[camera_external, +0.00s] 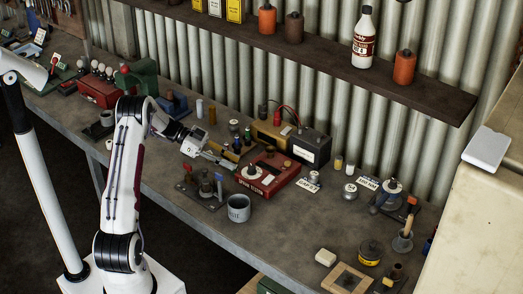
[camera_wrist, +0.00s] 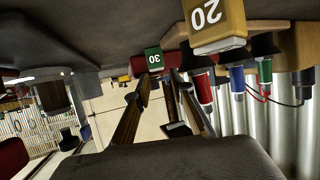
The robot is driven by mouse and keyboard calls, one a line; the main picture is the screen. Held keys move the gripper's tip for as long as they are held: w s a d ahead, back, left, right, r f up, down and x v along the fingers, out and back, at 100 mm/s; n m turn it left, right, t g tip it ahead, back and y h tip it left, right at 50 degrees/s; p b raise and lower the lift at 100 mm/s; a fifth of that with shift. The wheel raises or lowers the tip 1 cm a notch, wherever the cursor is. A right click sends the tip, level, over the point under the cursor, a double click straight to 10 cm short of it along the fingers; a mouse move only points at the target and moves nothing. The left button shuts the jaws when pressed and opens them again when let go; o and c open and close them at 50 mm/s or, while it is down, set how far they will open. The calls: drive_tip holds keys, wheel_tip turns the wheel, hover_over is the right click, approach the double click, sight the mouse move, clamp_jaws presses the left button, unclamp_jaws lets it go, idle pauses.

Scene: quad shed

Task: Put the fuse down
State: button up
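A green fuse marked 30 (camera_wrist: 154,58) shows just past my fingertips in the wrist view, nearer the left finger. A larger-looking yellow fuse marked 20 (camera_wrist: 208,27) is to its right. The wrist view is upside down, with the bench at the top. My gripper (camera_wrist: 160,78) has its two fingers apart, with a gap between the tips. I see no fuse clearly clamped between them. In the external view my gripper (camera_external: 222,162) is low over the bench, left of the red tester (camera_external: 272,173). The fuses are too small to make out there.
A grey cup (camera_external: 238,208) and a plate with upright posts (camera_external: 203,192) stand in front of my gripper. A black and yellow battery-like box (camera_external: 310,147) stands behind the tester. Bare bench (camera_external: 285,225) lies to the right of the cup.

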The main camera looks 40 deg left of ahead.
drive_tip(key=v, duration=1.2)
drive_tip(key=shift+f, duration=0.1)
idle(0.4)
drive_tip(key=w+d+r+n+t+y, duration=0.1)
drive_tip(key=w+d+r+t+y, duration=0.2)
drive_tip(key=w+r, duration=0.4)
drive_tip(key=w+d+r+n+t+y, duration=0.1)
drive_tip(key=w+r+t+y, duration=0.1)
drive_tip(key=w+r+t, duration=0.45)
drive_tip(key=s+r+n+y, duration=0.4)
drive_tip(key=r+n+y, duration=0.3)
drive_tip(key=r, duration=0.7)
drive_tip(key=s+d+f+n+g+y, duration=0.1)
drive_tip(key=s+d+n+g+y, duration=0.1)
drive_tip(key=s, duration=0.6)
drive_tip(key=s+d+f+n+g+y, duration=0.1)
drive_tip(key=s+d+n+y, duration=0.15)
drive_tip(key=s, duration=0.55)
drive_tip(key=s+d+f+g+h, duration=0.1)
drive_tip(key=s+d+f, duration=0.3)
drive_tip(key=s, duration=0.4)
drive_tip(key=s+d+f+g+h, duration=0.1)
drive_tip(key=s+d+f+g, duration=0.2)
drive_tip(key=s, duration=0.5)
drive_tip(key=s+d+f+g+h, duration=0.2)
drive_tip(key=s+d+f, duration=0.3)
drive_tip(key=s+f, duration=0.2)
drive_tip(key=shift+s+d, duration=0.15)
drive_tip(key=shift+s, duration=0.25)
